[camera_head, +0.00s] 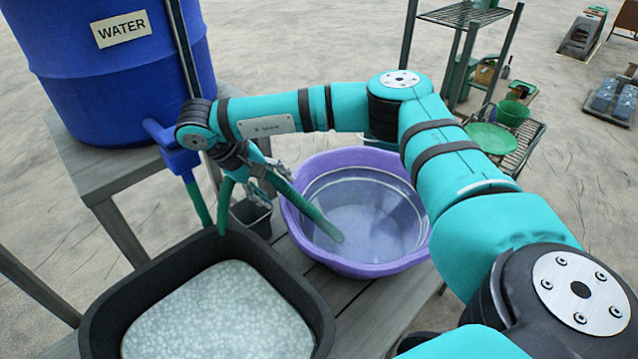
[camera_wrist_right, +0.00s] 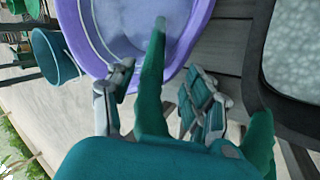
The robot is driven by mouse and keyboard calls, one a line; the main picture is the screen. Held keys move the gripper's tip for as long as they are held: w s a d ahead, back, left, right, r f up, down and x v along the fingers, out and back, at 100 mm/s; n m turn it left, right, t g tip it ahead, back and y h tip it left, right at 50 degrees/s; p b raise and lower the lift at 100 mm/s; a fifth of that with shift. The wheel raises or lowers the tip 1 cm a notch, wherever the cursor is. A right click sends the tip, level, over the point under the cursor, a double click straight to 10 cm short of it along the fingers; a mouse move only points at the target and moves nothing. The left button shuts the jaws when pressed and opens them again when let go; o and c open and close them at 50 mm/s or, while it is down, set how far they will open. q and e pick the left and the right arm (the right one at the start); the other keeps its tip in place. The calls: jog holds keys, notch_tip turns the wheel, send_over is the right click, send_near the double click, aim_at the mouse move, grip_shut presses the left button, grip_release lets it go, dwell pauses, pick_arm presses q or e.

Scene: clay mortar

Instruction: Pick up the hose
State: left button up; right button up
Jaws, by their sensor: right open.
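The green hose (camera_head: 318,217) shows beyond my right gripper, its free end over the purple basin (camera_head: 294,222). More green hose hangs near the blue tap (camera_head: 178,157) of the water barrel; my wrist hides how the parts join. My right gripper (camera_head: 268,178) is at the hose, above the edge between the basin and the black tub. In the right wrist view the hose (camera_wrist_right: 152,85) runs between the spread fingers of the open gripper (camera_wrist_right: 157,88), with gaps visible on both sides. My left gripper is not in view.
A black tub (camera_head: 98,318) with pale speckled contents stands front left. The blue water barrel (camera_head: 110,90) stands on a wooden stand at back left. A small dark container (camera_head: 253,214) sits between tub and basin. A metal shelf (camera_head: 460,16) is at the back.

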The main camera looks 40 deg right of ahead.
jog(key=x, duration=0.2)
jog(key=p+x, duration=0.1)
jog(key=x, duration=0.2)
jog(key=shift+w+d+r, duration=0.2)
jog(key=shift+d, duration=0.2)
jog(key=c, duration=1.1)
